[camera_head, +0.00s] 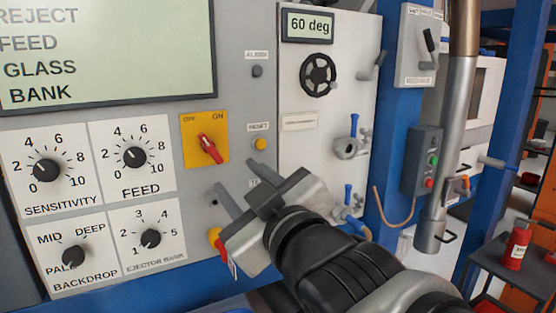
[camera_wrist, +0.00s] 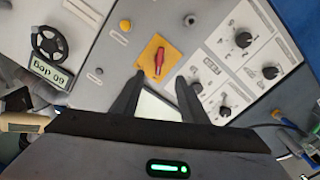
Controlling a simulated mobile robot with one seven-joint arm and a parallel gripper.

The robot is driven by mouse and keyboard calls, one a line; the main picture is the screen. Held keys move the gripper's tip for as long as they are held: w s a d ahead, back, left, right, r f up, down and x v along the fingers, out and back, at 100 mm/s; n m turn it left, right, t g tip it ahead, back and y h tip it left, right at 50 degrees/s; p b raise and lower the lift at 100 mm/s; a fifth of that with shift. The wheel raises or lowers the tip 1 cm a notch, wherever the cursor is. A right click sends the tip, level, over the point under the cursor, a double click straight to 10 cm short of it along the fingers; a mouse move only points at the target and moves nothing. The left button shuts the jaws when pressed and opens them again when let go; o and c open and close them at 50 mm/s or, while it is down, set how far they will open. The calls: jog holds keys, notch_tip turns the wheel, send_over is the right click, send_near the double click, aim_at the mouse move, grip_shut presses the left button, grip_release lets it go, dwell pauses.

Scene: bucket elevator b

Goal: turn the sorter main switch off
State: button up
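The sorter main switch is a red rotary handle (camera_head: 209,148) on a yellow plate (camera_head: 190,124) marked OFF at its upper left and ON at its upper right. The handle lies tilted, from upper left to lower right in the head view. In the wrist view the red handle (camera_wrist: 159,61) stands nearly upright on the yellow plate (camera_wrist: 148,54), ahead of the fingertips. My gripper (camera_head: 258,181) is open and empty, below and right of the switch in the head view. In the wrist view my gripper (camera_wrist: 159,80) has its fingers spread, apart from the handle.
Knobs for sensitivity (camera_head: 46,170), feed (camera_head: 134,157), backdrop (camera_head: 74,257) and ejector bank (camera_head: 151,238) sit left of the switch. A yellow reset button (camera_head: 260,144) is close on its right. A large display (camera_head: 105,50) is above. A black handwheel (camera_head: 318,75) is further right.

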jog(key=p, duration=0.7)
send_near(214, 153)
jog(key=x, duration=1.1)
jog(key=shift+p, duration=0.3)
